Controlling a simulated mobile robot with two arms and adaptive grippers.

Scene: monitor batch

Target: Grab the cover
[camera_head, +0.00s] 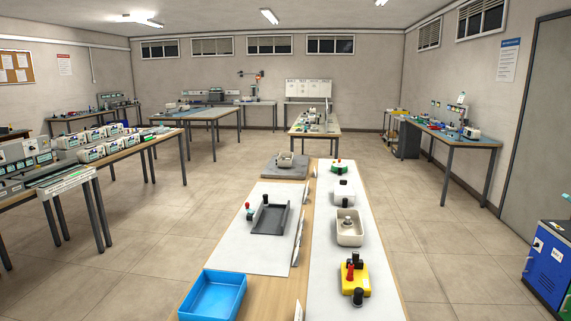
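Neither of my grippers shows in the head view. A long wooden workbench (258,284) stands in front of me. A closed white rounded piece (344,187), which may be the cover, lies on the right white mat (338,262). A yellow base (353,271) with red and black knobs is nearer still. A dark grey tray-like part (270,219) lies on the left white mat (225,237). I cannot tell for sure which piece is the cover.
An empty blue bin (213,296) stands at the bench's near left. Benches line the left and right. A blue cabinet (550,262) stands at right. Floor beside the workbench is clear.

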